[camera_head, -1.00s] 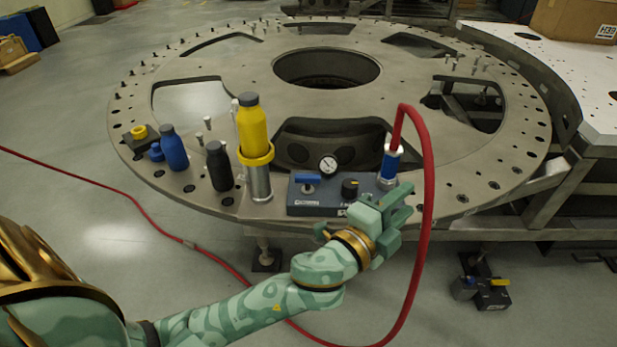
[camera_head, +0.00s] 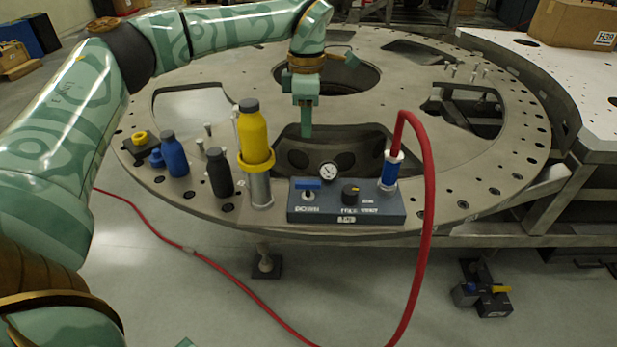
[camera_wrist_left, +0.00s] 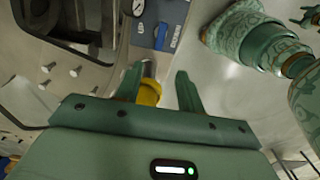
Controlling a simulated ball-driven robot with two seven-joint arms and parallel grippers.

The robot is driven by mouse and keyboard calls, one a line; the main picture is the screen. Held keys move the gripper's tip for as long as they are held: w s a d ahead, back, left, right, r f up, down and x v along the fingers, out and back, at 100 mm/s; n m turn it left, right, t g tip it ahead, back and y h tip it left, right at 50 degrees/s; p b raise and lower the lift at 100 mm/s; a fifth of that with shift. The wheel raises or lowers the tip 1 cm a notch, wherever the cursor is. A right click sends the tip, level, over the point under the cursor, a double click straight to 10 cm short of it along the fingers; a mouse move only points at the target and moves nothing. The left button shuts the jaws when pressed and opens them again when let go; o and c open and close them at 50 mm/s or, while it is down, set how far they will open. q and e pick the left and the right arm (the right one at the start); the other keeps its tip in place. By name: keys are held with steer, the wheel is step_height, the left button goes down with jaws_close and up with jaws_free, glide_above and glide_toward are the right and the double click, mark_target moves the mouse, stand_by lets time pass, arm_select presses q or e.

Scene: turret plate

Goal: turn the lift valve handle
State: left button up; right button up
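The control box (camera_head: 345,207) sits at the near edge of the turret plate (camera_head: 480,185). On it are a blue lever handle (camera_head: 307,184) lying level at the left and a black knob (camera_head: 350,194) at the right. I cannot read which is the lift valve. My left gripper (camera_head: 305,132) points down behind the box, above the plate's opening, touching neither control. In the left wrist view its fingers (camera_wrist_left: 160,88) are apart and empty; the blue handle (camera_wrist_left: 161,34) shows beyond them. My right gripper is out of the head view; a small green shape at the wrist view's upper right may be it.
A yellow bottle (camera_head: 252,132) in a collared metal stand, a black bottle (camera_head: 219,172) and a blue bottle (camera_head: 173,153) stand left of the box. A red hose (camera_head: 428,200) rises from the blue fitting (camera_head: 389,168) and loops down in front of the plate.

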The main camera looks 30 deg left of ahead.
mark_target(308, 182)
arm_select(q)
step_height(308, 182, down, 16)
steer(key=b, duration=0.4)
steer(key=shift+w+d, duration=0.1)
jaws_close()
